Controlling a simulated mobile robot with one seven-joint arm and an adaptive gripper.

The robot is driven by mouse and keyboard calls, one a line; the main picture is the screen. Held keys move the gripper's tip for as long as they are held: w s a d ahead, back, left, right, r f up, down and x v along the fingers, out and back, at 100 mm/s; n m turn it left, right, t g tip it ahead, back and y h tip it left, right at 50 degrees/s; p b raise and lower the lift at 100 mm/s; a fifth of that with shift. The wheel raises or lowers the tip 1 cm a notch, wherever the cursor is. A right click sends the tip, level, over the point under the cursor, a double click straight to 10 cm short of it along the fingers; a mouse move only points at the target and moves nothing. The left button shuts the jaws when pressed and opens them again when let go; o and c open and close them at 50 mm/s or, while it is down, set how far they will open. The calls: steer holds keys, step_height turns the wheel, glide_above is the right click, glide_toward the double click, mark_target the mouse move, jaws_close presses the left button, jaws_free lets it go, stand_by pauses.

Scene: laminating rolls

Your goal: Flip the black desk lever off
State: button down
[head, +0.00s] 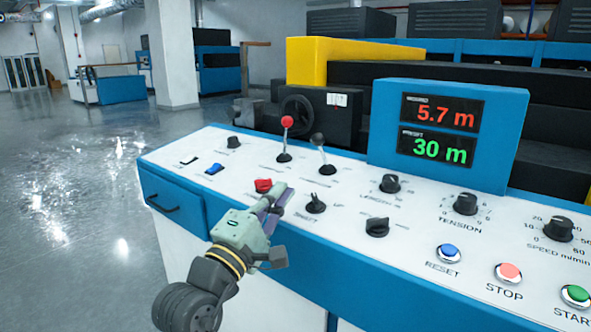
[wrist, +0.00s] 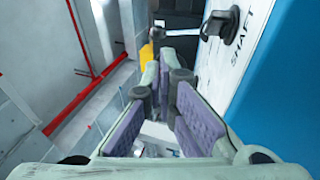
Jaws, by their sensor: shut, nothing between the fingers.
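The black lever (head: 318,140) stands on the white top of the control desk (head: 345,205), with a dark round knob on a thin metal stem that leans to the left. A similar lever with a red knob (head: 286,122) stands just left of it. My gripper (head: 284,191) is shut and empty over the desk's front part, nearer the camera than both levers and apart from them. Its fingers are close beside the red switch (head: 263,185). In the wrist view the purple-padded fingers (wrist: 165,75) converge, and I cannot clearly identify the black lever there.
A black rotary knob marked SHAFT (head: 316,203) sits right of my gripper; it also shows in the wrist view (wrist: 232,24). More knobs, push buttons (head: 448,253) and a blue display box (head: 450,135) are farther right. Open floor (head: 70,200) lies left.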

mark_target(315, 144)
steer(key=p+x, duration=0.2)
steer(key=x, duration=1.1)
steer(key=shift+w+p, duration=0.2)
steer(key=shift+p, duration=0.2)
steer(key=shift+w+r+p, duration=0.1)
steer(key=shift+r+p, duration=0.05)
steer(key=shift+p, duration=0.15)
